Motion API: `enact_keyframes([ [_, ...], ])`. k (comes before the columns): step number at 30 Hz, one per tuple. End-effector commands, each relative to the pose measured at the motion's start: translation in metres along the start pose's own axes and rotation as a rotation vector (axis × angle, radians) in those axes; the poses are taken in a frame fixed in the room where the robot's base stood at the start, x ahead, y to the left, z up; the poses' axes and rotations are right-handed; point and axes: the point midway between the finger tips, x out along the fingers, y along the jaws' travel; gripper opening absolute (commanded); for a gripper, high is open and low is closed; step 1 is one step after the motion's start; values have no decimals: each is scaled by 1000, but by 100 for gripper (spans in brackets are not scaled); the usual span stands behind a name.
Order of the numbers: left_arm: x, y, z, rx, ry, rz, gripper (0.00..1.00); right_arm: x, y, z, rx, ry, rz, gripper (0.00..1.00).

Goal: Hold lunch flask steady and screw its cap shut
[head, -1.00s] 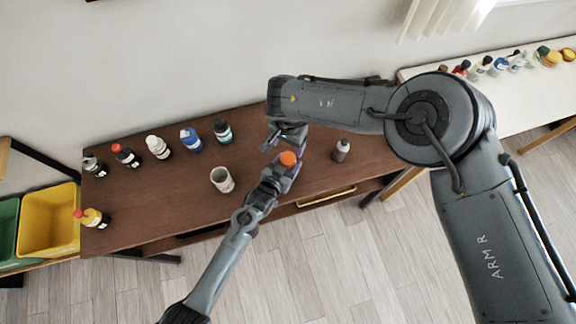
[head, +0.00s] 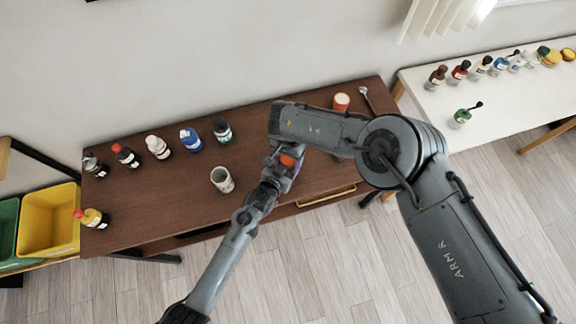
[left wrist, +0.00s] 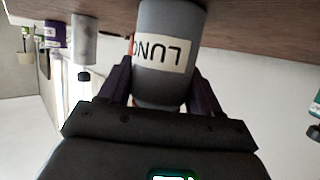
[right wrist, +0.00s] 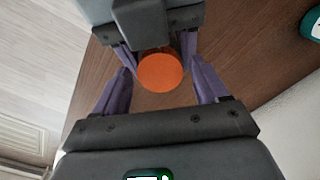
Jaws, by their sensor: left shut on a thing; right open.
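The lunch flask (left wrist: 165,55) is a grey cylinder with a white label, its lettering upside down in the left wrist view. Its orange cap (head: 288,161) also shows as a round disc in the right wrist view (right wrist: 160,72). My left gripper (left wrist: 163,85) is shut around the flask's body, one finger on each side. My right gripper (right wrist: 163,88) is open, with its fingers apart to the left and right of the cap; I see gaps on both sides. In the head view its fingers are mostly hidden by my right arm. Whether the cap is tight cannot be told.
A pale cup (head: 222,180) stands on the brown table (head: 170,205) left of the flask. Several bottles line the table's left and back. A yellow bin (head: 50,220) is far left.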

Motion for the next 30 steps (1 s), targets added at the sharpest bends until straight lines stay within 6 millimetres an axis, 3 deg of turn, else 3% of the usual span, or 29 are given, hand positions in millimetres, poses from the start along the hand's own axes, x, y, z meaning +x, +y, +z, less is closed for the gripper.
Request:
enact_keyframes([
  [6,0,0,1,0,-1,0,0,0,0,0,0,0,0,70],
  [17,0,0,1,0,-1,0,0,0,0,0,0,0,0,16],
  [21,0,0,1,0,-1,0,0,0,0,0,68,-1,-2,16],
  [30,0,0,1,0,-1,0,0,0,0,0,536,-1,-1,16],
])
